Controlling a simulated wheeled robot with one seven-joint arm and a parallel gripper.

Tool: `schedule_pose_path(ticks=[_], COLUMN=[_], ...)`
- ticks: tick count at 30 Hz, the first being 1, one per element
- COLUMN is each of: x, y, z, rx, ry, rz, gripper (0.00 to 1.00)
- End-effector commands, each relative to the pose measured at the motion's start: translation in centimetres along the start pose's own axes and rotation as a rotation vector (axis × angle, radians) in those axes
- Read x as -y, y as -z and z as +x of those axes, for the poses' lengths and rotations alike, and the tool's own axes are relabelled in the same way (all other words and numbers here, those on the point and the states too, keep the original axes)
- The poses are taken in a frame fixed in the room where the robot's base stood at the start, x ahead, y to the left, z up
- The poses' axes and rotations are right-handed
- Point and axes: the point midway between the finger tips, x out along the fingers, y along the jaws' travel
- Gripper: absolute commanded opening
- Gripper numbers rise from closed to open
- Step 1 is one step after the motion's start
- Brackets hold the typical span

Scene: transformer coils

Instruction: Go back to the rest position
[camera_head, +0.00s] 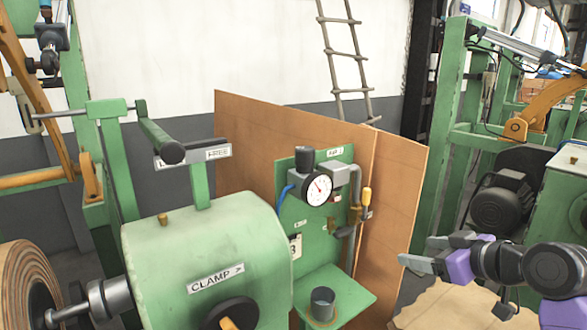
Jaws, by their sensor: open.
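My gripper (420,251) is at the lower right, with grey fingers pointing left and purple parts behind them. Its fingers are apart and nothing shows between them. It is right of the green panel and apart from it, in front of the brown boards. My dark wrist links run off the right edge.
A green machine marked CLAMP (210,250) fills the lower left, with a coil (25,285) beside it. A green gauge panel (300,225) has a small shelf holding a dark cup (322,302). Brown boards (400,190) stand behind. A motor (500,205) is at right.

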Motion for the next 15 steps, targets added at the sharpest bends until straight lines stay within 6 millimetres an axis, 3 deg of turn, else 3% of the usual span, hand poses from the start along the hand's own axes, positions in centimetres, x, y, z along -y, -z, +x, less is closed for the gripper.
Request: schedule_pose_path(ticks=[8, 15], x=[1.7, 5.1], y=[-3.0, -8.0], z=[-0.4, -3.8], rx=[-0.287, -0.449], ry=[-0.223, -0.375], rz=[0.238, 0.371], gripper=[0.72, 0.72])
